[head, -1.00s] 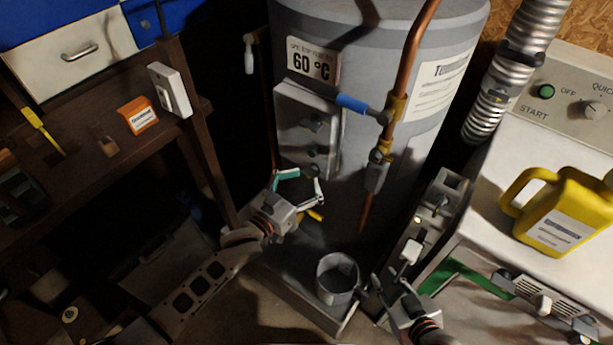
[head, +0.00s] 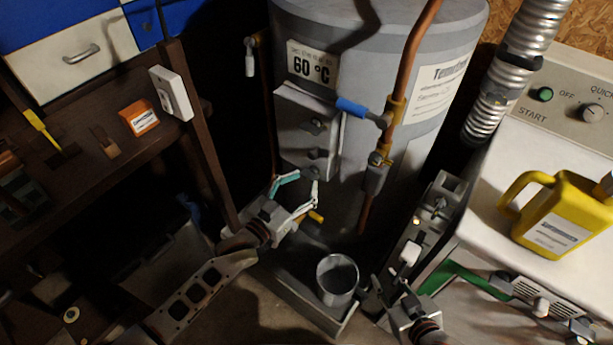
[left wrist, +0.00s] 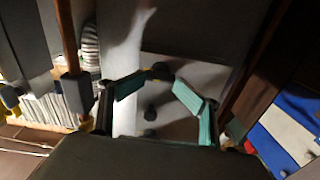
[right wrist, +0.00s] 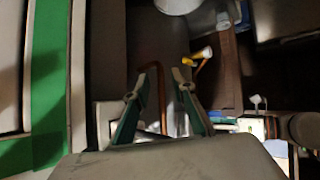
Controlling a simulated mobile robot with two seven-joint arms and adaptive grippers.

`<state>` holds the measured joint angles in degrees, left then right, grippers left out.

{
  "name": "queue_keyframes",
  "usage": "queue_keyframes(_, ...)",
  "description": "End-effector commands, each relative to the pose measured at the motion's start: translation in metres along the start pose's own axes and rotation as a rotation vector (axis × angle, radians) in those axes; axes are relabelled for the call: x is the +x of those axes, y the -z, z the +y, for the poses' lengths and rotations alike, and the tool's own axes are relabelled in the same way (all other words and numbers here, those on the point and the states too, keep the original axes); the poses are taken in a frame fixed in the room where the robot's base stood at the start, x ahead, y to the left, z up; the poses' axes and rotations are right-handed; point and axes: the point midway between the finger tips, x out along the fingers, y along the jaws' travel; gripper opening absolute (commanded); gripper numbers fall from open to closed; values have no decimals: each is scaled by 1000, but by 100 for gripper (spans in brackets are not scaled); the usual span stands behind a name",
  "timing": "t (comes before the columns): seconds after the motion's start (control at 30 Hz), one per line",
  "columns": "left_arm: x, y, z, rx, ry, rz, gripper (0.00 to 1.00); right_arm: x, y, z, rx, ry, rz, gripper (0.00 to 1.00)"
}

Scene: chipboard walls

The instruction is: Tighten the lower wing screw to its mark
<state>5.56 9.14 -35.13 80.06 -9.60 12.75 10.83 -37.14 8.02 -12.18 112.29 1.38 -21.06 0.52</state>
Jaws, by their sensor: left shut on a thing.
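A grey cover plate (head: 296,135) is fixed to the front of the water tank, with dark wing screws one above another. The upper wing screw (head: 317,123) is free. The lower wing screw (head: 310,172), at the plate's bottom edge, is between my left gripper's teal fingertips (head: 306,177). In the left wrist view, which is upside down, the fingertips (left wrist: 164,75) meet around this dark screw, partly hiding it. I cannot make out its mark. My right gripper (head: 378,286) is low beside the metal can, open and empty; its fingers (right wrist: 160,90) are apart in the right wrist view.
A copper pipe with a blue-handled valve (head: 352,106) runs just right of the plate. A metal can (head: 338,280) stands below. A wooden shelf (head: 75,185) is at left; a white machine with a yellow jug (head: 560,215) is at right.

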Motion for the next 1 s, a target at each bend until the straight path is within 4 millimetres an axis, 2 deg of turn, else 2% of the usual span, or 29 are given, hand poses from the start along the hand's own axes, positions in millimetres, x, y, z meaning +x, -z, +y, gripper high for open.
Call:
queue_keyframes(0.07, -8, 6, -1, 0, 1, 5, 25, -5, 6, 1, 0, 0, -1, 25)
queue_keyframes(0.5, -52, 0, 0, 0, 1, 1, 25, -6, 9, 1, 1, 0, 1, 25)
queue_keyframes(1.0, -54, 0, 0, 0, 0, -1, 25, -6, 8, 1, 1, 0, 0, 25)
